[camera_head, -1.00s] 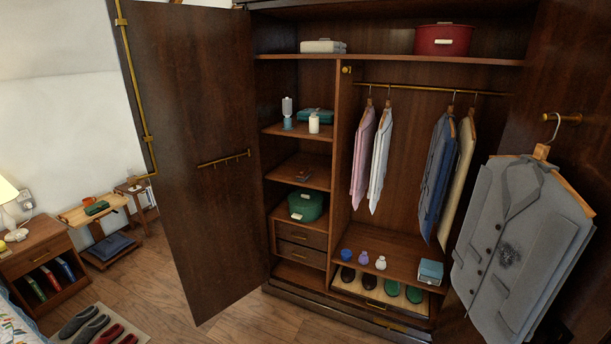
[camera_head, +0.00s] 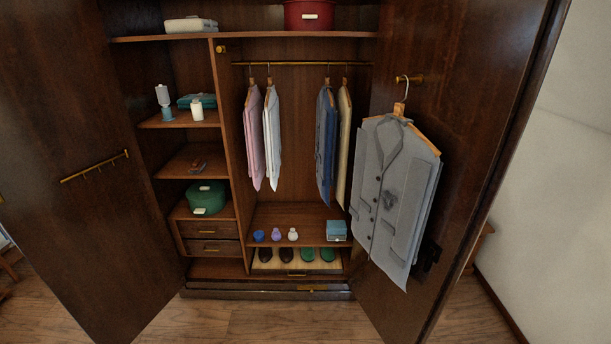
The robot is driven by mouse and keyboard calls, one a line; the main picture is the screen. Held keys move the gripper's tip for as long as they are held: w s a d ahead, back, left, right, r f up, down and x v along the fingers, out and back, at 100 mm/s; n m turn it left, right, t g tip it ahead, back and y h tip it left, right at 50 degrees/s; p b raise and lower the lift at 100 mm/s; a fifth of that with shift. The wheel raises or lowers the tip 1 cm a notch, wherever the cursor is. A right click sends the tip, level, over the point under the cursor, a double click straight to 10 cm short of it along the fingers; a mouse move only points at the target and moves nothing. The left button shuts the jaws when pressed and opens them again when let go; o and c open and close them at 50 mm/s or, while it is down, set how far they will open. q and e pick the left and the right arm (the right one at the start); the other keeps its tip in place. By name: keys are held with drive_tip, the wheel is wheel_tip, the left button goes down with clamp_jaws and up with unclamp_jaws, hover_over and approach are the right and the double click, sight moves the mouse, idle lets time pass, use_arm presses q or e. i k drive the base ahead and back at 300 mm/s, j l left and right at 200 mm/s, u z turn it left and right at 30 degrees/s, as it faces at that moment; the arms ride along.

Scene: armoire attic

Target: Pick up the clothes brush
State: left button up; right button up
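A small brown object (camera_head: 198,164), which looks like the clothes brush, lies on the middle shelf (camera_head: 180,172) in the left part of the open armoire. It is too small to make out for sure. It lies between the shelf with a white bottle above and the shelf with a green round box below. Neither of my grippers shows in the head view.
The left door (camera_head: 70,130) and right door (camera_head: 480,120) stand open. A grey jacket (camera_head: 395,190) hangs on the right door. A green round box (camera_head: 206,197), white bottle (camera_head: 197,110) and teal folded item (camera_head: 190,101) occupy neighbouring shelves. Floor (camera_head: 270,322) in front is clear.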

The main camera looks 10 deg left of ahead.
sight(197, 166)
drive_tip(key=i+j+u, duration=0.1)
drive_tip(key=i+j, duration=0.5)
drive_tip(key=i, duration=0.25)
drive_tip(key=i+j+u, duration=0.15)
drive_tip(key=i+j, duration=0.4)
drive_tip(key=i, duration=0.3)
drive_tip(key=i+j+u, duration=0.15)
drive_tip(key=i, duration=0.3)
drive_tip(key=j, duration=0.1)
